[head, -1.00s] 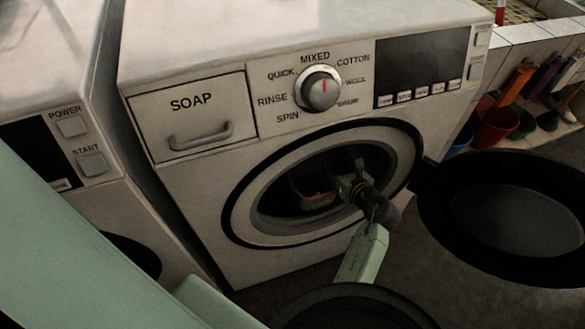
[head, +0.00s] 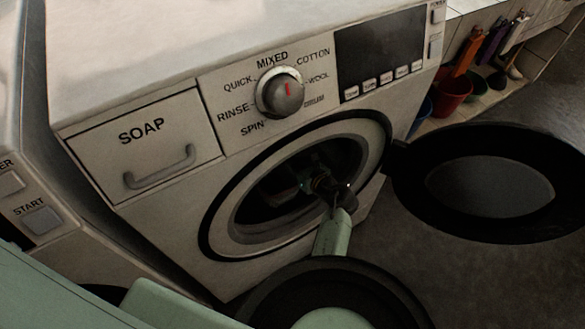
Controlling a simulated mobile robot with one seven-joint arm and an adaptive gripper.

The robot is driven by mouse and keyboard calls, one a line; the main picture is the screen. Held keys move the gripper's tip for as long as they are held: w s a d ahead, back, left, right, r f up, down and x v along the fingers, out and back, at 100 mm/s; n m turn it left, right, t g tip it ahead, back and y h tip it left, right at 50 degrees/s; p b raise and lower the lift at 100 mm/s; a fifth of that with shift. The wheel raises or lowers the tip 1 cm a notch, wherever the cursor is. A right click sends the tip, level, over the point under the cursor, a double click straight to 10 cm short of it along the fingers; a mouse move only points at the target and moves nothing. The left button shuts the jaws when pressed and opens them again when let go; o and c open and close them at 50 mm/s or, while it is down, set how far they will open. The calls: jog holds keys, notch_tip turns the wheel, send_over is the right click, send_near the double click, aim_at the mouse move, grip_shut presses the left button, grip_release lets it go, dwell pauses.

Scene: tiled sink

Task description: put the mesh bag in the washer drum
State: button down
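The white washer (head: 290,120) stands with its round door (head: 490,190) swung open to the right. My arm reaches through the opening into the dark washer drum (head: 325,165). My gripper (head: 304,187) is inside the drum, small and in shadow; its fingers are too dark to read as open or shut. A dim reddish-brown shape, perhaps the mesh bag (head: 282,201), shows just left of my gripper, low in the drum. I cannot tell whether the gripper touches or holds it.
A soap drawer (head: 140,140) and a dial (head: 281,92) are on the washer front. A second machine (head: 35,215) stands close on the left. Red and blue buckets (head: 452,92) are at the back right. Grey floor (head: 440,270) lies below the open door.

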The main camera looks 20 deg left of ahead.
jog(key=shift+f, duration=1.55)
jog(key=shift+f, duration=0.2)
jog(key=c, duration=1.8)
grip_release()
jog(key=v, duration=1.2)
jog(key=shift+r+b, duration=0.3)
jog(key=shift+b, duration=0.05)
